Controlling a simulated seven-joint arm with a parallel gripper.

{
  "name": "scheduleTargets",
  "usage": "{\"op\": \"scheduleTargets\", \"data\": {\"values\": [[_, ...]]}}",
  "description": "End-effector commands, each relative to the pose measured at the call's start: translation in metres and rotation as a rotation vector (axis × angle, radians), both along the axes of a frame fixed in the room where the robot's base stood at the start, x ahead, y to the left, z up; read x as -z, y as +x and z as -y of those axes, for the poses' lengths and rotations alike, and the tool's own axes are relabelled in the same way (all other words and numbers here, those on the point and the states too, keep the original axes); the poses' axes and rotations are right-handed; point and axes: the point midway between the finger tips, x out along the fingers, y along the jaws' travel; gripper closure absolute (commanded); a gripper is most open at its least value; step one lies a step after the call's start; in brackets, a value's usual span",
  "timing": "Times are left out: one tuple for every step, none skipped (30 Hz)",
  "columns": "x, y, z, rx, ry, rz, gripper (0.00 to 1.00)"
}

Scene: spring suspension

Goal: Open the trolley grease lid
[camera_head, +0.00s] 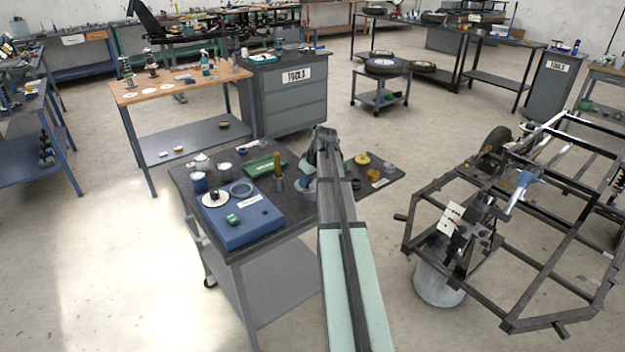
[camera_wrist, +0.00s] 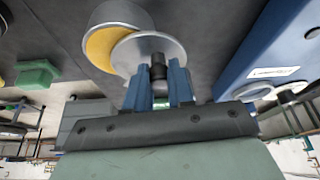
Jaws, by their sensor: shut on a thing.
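My gripper (camera_wrist: 158,82) shows in the wrist view with its two blue fingers shut on the black knob of a silver round lid (camera_wrist: 143,50). The lid is tilted and off-centre over a silver tin (camera_wrist: 120,14). Yellow grease (camera_wrist: 99,47) shows in the gap between them. I cannot tell whether the lid still touches the tin's rim. In the head view my arm reaches over the dark-topped trolley (camera_head: 290,228) and hides the fingers and lid.
A blue box (camera_head: 245,225) stands on the trolley's front left, also at the right in the wrist view (camera_wrist: 265,55). A green tray (camera_head: 264,165) and several small pots crowd the top. A metal frame (camera_head: 540,255) stands to the right, across open floor.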

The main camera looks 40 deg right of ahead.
Motion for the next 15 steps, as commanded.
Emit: {"op": "scheduleTargets", "data": {"values": [[0.0, 0.002, -0.005, 0.041, -0.001, 0.0, 1.0], [0.0, 0.003, -0.006, 0.069, -0.001, 0.0, 1.0], [0.0, 0.005, -0.008, 0.106, 0.0, 0.0, 1.0], [0.0, 0.007, -0.01, 0.135, -0.001, 0.0, 1.0], [0.0, 0.008, -0.011, 0.163, -0.001, 0.0, 1.0], [0.0, 0.01, -0.013, 0.201, -0.001, 0.0, 1.0], [0.0, 0.012, -0.014, 0.23, -0.001, 0.0, 1.0], [0.0, 0.014, -0.015, 0.258, 0.0, 0.0, 1.0], [0.0, 0.016, -0.017, 0.296, -0.002, 0.0, 1.0], [0.0, 0.018, -0.019, 0.324, -0.001, 0.0, 1.0], [0.0, 0.02, -0.02, 0.352, -0.001, -0.001, 1.0], [0.0, 0.022, -0.021, 0.39, -0.001, -0.001, 1.0], [0.0, 0.024, -0.022, 0.418, -0.001, -0.001, 1.0], [0.0, 0.026, -0.022, 0.446, -0.001, -0.001, 1.0], [0.0, 0.029, -0.024, 0.483, -0.001, 0.0, 1.0]]}}
